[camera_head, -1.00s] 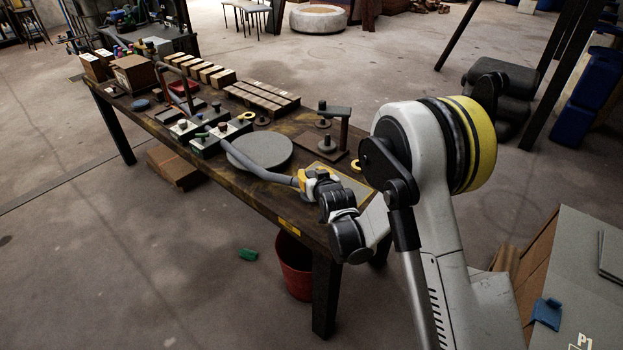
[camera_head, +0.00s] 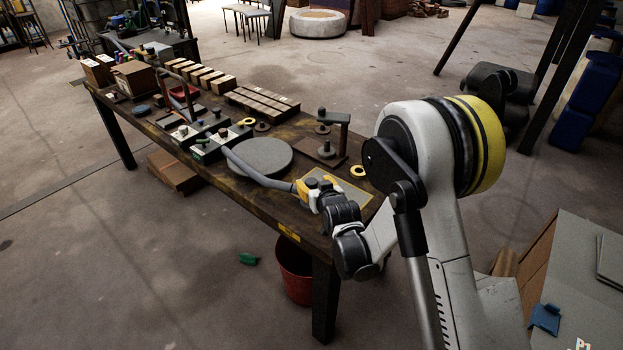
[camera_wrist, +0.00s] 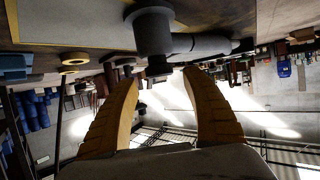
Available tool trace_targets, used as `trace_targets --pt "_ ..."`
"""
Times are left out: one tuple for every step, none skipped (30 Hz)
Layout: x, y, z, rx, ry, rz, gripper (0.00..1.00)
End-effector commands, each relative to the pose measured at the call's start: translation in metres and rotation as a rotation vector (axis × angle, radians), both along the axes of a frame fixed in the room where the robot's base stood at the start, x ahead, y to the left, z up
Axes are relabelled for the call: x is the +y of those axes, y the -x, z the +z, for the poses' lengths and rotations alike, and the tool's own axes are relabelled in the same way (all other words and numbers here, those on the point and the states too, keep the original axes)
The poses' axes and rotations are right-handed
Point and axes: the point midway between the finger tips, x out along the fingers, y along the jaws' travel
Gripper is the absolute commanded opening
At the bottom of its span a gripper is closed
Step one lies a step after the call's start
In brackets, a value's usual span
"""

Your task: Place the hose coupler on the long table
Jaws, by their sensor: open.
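The grey hose coupler (camera_wrist: 153,28) with its hose (camera_wrist: 205,44) shows just beyond my fingertips in the wrist view, where the table appears at the top. It seems to stand on the yellow-bordered pad; exact contact is hard to tell. In the head view the hose (camera_head: 258,173) runs to the coupler (camera_head: 312,183) beside my yellow fingers. My gripper (camera_wrist: 162,82) has its two fingers spread apart with nothing held between them; in the head view it is at the near end of the long table (camera_head: 270,212). My wrist hides part of the pad.
A round grey disc (camera_head: 262,156) lies left of the pad (camera_head: 352,190). A yellow ring (camera_head: 357,171) and a stand with an arm (camera_head: 334,118) are behind. Boxes and blocks fill the far end. A red bucket (camera_head: 294,268) stands below the table.

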Motion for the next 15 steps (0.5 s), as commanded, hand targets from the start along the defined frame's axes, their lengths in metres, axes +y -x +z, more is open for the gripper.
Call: trace_targets --pt "-0.004 0.012 0.01 0.0 0.0 0.0 0.57" --pt "-0.006 0.018 0.013 0.0 0.0 0.0 0.57" --pt "-0.008 0.027 0.017 0.0 0.0 0.0 0.57" --pt "-0.01 0.034 0.02 0.0 0.0 0.0 0.57" --pt "-0.012 0.04 0.022 0.0 0.0 0.0 0.57" --pt "-0.014 0.046 0.019 0.0 0.0 0.0 0.57" --pt "-0.015 0.05 0.02 0.0 0.0 0.0 0.57" --pt "-0.017 0.055 0.021 0.0 0.0 0.0 0.57" --pt "-0.018 0.06 0.023 0.0 0.0 0.0 0.57" --pt "-0.019 0.063 0.025 0.0 0.0 0.0 0.57" --pt "-0.02 0.066 0.027 0.0 0.0 0.0 0.57" --pt "-0.021 0.07 0.029 0.0 0.0 0.0 0.57" --pt "-0.022 0.072 0.03 0.0 0.0 0.0 0.57" --pt "-0.022 0.073 0.031 0.0 0.0 0.0 0.57" --pt "-0.023 0.075 0.032 0.0 0.0 0.0 0.57"
